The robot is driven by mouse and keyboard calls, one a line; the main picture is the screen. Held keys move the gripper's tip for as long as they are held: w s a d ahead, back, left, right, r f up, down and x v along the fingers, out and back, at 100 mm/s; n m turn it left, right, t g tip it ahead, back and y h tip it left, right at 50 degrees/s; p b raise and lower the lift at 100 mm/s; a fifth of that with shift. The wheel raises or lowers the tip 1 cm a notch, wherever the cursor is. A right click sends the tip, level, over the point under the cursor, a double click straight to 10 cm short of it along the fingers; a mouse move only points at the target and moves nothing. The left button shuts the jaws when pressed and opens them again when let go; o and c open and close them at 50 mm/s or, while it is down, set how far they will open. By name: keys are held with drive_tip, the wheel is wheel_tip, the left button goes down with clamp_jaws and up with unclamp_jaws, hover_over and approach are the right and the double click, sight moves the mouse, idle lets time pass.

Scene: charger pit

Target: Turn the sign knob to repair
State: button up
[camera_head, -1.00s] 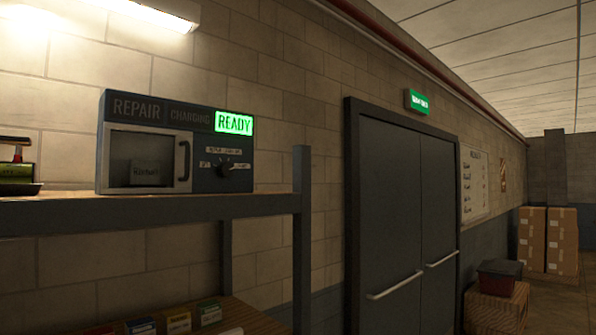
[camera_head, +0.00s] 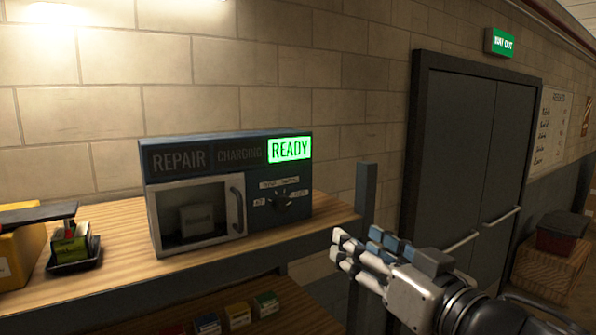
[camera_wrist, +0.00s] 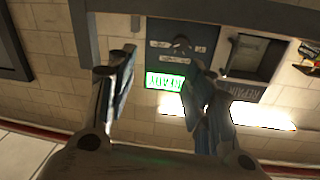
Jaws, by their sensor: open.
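The sign unit (camera_head: 228,143) is a dark box on the wooden shelf. Its top strip reads REPAIR, CHARGING and READY, and READY (camera_head: 289,149) glows green. The sign knob (camera_head: 281,200) is a small dark dial under the lit panel, with white labels above and at both sides. My gripper (camera_head: 343,250) is open and empty, to the right of and below the knob in the head view, apart from it. In the wrist view the open fingers (camera_wrist: 160,95) frame the lit panel, upside down, and the knob (camera_wrist: 181,42) shows beyond them.
The unit's glazed door (camera_head: 195,215) has a handle beside the knob. A shelf post (camera_head: 363,215) stands between the unit and the dark double doors (camera_head: 470,150). A yellow box (camera_head: 20,258) and a black tray (camera_head: 75,258) sit at the left. Small boxes lie on the lower shelf.

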drive_tip(key=a+r+g+y, duration=0.1)
drive_tip(key=a+y, duration=0.1)
approach(286, 205)
drive_tip(key=shift+n, duration=0.4)
drive_tip(key=p+x, duration=0.1)
drive_tip(key=x, duration=0.7)
drive_tip(key=shift+w+a, duration=0.2)
drive_tip(key=shift+w, duration=0.1)
drive_tip(key=shift+c, duration=0.4)
drive_tip(key=c, duration=1)
